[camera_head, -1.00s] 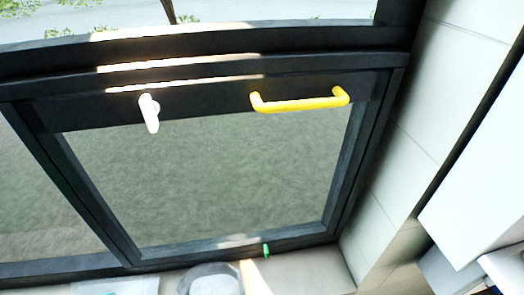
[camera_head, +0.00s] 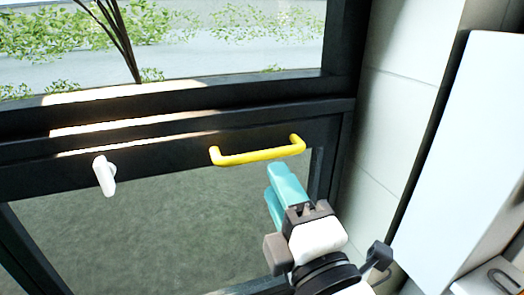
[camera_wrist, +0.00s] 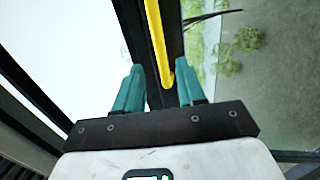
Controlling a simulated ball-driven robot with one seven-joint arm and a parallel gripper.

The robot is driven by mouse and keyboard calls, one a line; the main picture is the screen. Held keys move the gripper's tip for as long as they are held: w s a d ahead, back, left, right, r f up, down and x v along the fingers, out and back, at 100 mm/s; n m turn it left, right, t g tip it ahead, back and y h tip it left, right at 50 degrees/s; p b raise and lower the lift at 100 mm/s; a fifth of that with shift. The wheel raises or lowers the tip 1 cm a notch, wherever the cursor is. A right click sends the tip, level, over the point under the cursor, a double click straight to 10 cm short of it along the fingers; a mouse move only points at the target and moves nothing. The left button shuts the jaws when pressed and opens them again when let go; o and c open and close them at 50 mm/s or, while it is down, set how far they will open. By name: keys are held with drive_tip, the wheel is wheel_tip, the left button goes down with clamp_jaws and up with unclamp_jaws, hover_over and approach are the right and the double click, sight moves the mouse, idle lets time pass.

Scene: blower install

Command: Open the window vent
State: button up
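The window vent is the lower glazed panel in a dark frame, and its top rail (camera_head: 150,170) bears a yellow bar handle (camera_head: 258,156) and a white lever (camera_head: 105,176). The white lever hangs pointing down. My gripper (camera_head: 281,180), with teal fingers, is just below the right part of the yellow handle in the head view. In the wrist view my gripper (camera_wrist: 158,74) is open, its fingers spread apart. The yellow handle (camera_wrist: 156,35) lines up with the gap between them. I cannot tell if it is within the fingers' reach. The panel looks closed against its frame.
A fixed upper window (camera_head: 220,40) is above the vent. A tiled wall (camera_head: 395,110) stands to the right, with a pale cabinet-like panel (camera_head: 460,160) nearer to me. The space before the glass, left of my arm, is clear.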

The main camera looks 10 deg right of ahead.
sight(264, 159)
drive_tip(key=p+x, duration=0.1)
drive_tip(key=x, duration=0.6)
drive_tip(key=shift+w+p, duration=0.3)
drive_tip(key=shift+w, duration=0.1)
clamp_jaws()
